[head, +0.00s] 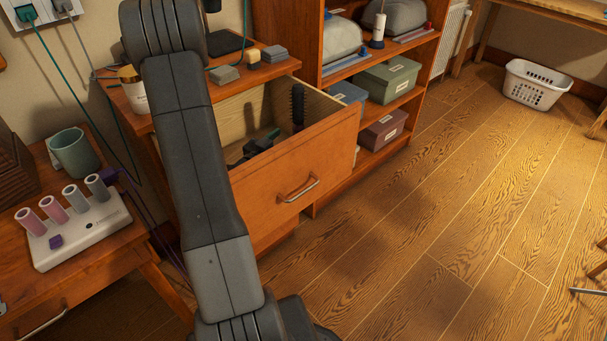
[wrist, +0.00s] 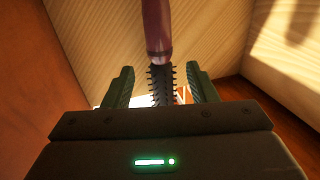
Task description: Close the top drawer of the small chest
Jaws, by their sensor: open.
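The small chest (head: 285,66) stands left of the shelf unit in the head view. Its top drawer (head: 335,150) is pulled well out, with a wooden front and a metal handle (head: 299,190). My gripper (wrist: 160,70) is open, with its fingers spread inside the drawer; in the head view its dark end (head: 252,147) shows low behind the drawer front, partly hidden by my arm. A round brush with dark bristles (wrist: 162,86) appears between or just beyond the fingers in the wrist view; I cannot tell if they touch. A dark brush (head: 297,106) also shows in the drawer in the head view.
A jar (head: 134,92) and small grey stacks (head: 224,75) sit on the chest top. A table at left holds a green mug (head: 74,153) and a white roller set (head: 82,230). Shelves with boxes (head: 388,79) stand at right. The floor in front is clear; a laundry basket (head: 538,84) is far off.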

